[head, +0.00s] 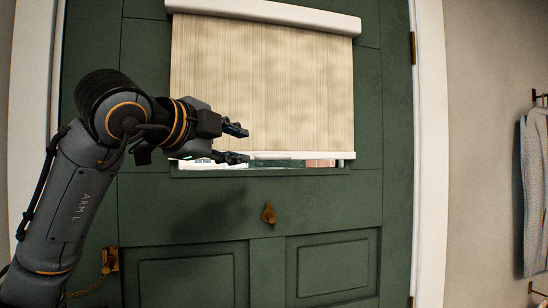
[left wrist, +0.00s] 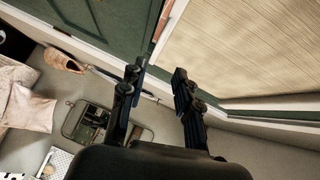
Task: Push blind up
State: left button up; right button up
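A beige roller blind (head: 262,80) covers most of the window in a green door (head: 200,215). Its white bottom bar (head: 300,155) hangs near the lower edge of the window, with a thin strip of glass showing below. My left gripper (head: 240,144) is open and empty, with its fingers in front of the blind's lower left part, near the bar. Whether it touches the blind cannot be told. In the left wrist view, the two fingers (left wrist: 160,80) stand apart and the blind (left wrist: 245,50) fills the upper right. My right gripper is not in view.
A white housing (head: 265,13) tops the blind. A brass knob (head: 268,213) sits below the window, and a brass latch with a chain (head: 109,260) is at the lower left. A grey towel (head: 535,190) hangs on the right wall. The door's right half is clear.

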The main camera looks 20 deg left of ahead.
aim_at(273, 156)
pick_arm(q)
jog(key=p+x, duration=0.6)
jog(key=x, duration=0.8)
jog(key=shift+f, duration=0.1)
grip_shut()
